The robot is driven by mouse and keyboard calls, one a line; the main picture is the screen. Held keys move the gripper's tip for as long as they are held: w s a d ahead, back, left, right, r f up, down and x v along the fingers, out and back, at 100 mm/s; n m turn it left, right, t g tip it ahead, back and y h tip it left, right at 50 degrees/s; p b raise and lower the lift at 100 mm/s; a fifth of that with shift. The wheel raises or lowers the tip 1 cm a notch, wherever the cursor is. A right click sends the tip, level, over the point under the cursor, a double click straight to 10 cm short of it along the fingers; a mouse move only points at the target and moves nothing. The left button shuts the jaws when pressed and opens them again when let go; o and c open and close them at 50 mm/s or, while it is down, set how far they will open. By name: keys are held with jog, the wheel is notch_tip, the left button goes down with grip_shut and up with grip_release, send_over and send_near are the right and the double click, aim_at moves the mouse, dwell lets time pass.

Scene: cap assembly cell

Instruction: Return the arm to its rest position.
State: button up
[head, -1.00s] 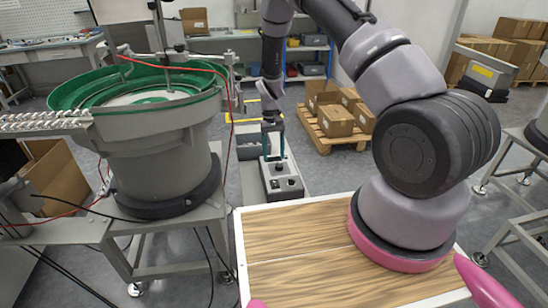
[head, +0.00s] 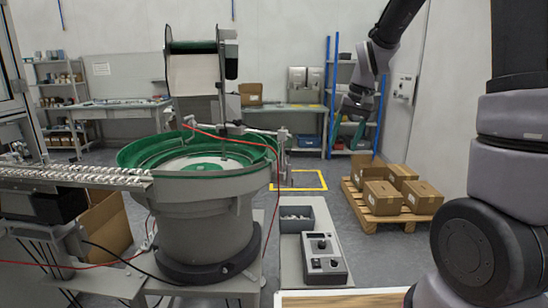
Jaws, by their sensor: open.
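My gripper (head: 357,130) hangs at the end of my raised arm in the right half of the head view, in front of the blue shelf rack. Its green fingers are spread apart, with nothing seen between them. It is well above and to the right of the control box (head: 326,262) and clear of the bowl feeder (head: 207,213). My arm's lower links fill the right edge of the view.
A grey bin (head: 296,218) with small parts sits behind the control box. Cardboard boxes (head: 384,197) stand on a wooden pallet (head: 421,212) at right. A linear track (head: 75,176) runs left from the feeder. Open floor lies around a yellow floor marking (head: 305,188).

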jog(key=s+d+r+m+t, duration=0.1)
jog(key=s+d+r+t, duration=0.1)
jog(key=s+r, duration=0.5)
jog(key=s+d+r+t, duration=0.2)
jog(key=s+r, duration=0.4)
jog(key=s, duration=0.7)
jog(key=shift+s+d+r+m+t, duration=0.2)
jog(key=shift+d+r+m+t, duration=0.15)
jog(key=shift+t, duration=0.35)
